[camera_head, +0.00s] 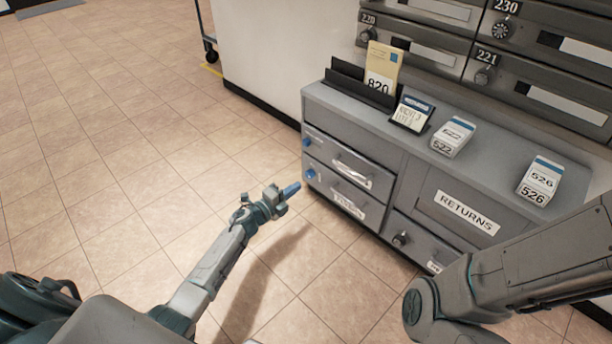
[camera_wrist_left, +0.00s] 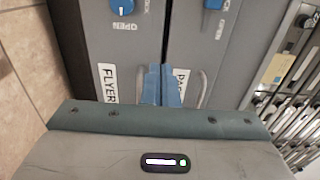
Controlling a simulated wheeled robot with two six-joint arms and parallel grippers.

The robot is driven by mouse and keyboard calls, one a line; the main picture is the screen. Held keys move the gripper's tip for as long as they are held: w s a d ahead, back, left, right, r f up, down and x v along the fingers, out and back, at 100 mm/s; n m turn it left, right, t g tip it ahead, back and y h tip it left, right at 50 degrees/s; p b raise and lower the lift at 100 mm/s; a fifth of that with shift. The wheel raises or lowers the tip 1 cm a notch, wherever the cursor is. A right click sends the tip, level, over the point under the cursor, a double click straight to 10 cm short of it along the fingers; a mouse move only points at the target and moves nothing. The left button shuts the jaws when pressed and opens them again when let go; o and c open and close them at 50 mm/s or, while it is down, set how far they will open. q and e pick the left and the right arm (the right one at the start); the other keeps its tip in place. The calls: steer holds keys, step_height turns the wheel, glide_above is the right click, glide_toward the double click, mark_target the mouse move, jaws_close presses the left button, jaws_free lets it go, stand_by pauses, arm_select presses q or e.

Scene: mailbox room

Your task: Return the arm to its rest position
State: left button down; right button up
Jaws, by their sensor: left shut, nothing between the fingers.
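My left gripper (camera_head: 290,190) reaches in from the left in the head view, just in front of the left drawers of the grey cabinet (camera_head: 312,108). Its blue fingers are together and empty, and they also show in the left wrist view (camera_wrist_left: 161,86). In that view they point at the gap between two drawer fronts, one labelled FLYER (camera_wrist_left: 107,84). I cannot tell whether they touch the cabinet. My right arm crosses the lower right of the head view, and its gripper is out of the picture.
On the cabinet top stand a black holder (camera_head: 345,82) with an envelope (camera_head: 382,68), a small sign (camera_head: 411,114), and card stacks marked 522 (camera_head: 452,138) and 526 (camera_head: 539,180). A RETURNS panel (camera_head: 466,212) is in front. Tiled floor (camera_head: 110,150) lies open to the left.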

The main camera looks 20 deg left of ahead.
arm_select(q)
steer(key=shift+v, duration=1.45)
